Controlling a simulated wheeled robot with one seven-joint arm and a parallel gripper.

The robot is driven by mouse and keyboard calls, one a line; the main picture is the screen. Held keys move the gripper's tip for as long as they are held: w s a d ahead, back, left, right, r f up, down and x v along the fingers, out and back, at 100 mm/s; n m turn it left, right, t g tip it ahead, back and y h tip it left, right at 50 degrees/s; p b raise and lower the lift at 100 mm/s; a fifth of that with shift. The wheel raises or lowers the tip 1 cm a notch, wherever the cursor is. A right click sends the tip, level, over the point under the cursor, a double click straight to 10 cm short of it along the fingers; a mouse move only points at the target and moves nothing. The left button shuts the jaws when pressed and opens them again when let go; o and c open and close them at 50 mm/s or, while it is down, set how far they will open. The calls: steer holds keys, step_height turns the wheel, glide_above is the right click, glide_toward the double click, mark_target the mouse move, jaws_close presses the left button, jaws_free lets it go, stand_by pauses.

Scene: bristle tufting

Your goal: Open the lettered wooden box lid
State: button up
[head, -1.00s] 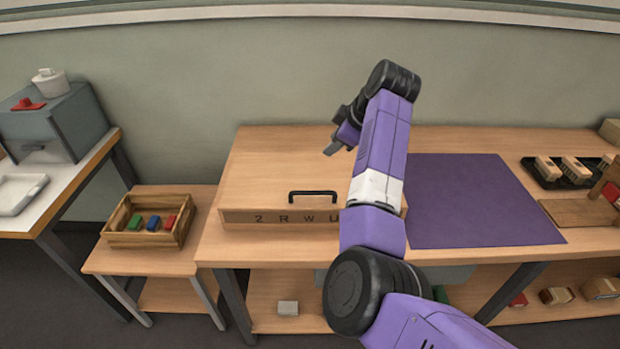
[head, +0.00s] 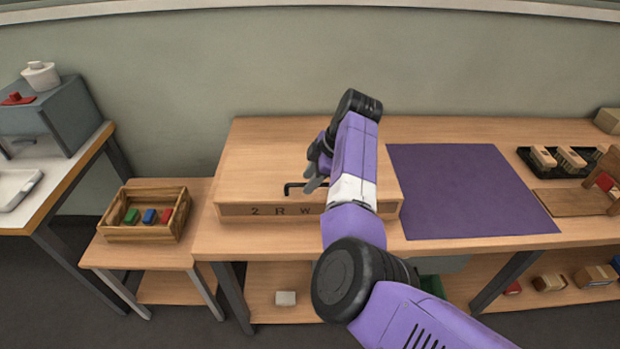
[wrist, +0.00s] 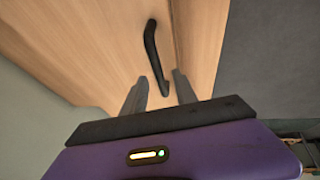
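The wooden box (head: 262,211) stands on the bench with its lid (head: 255,165) shut. Letters reading "2 R W" show on its front face; my arm hides the rest. A black bar handle (head: 293,188) sits on the lid near the front edge, and it also shows in the wrist view (wrist: 152,50). My gripper (head: 312,183) is at the right end of the handle in the head view. In the wrist view my gripper (wrist: 159,85) is open, its two grey fingers apart on either side of the handle's near end. I cannot tell whether they touch it.
A purple mat (head: 465,190) lies right of the box. A black tray of brushes (head: 560,160) is at the far right. A wooden crate (head: 145,232) with coloured blocks stands on a lower table at left. The wall is close behind the bench.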

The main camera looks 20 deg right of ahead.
steer(key=shift+a+f, duration=0.1)
steer(key=shift+f, duration=0.05)
steer(key=shift+c, duration=0.4)
jaws_close()
stand_by(1.0)
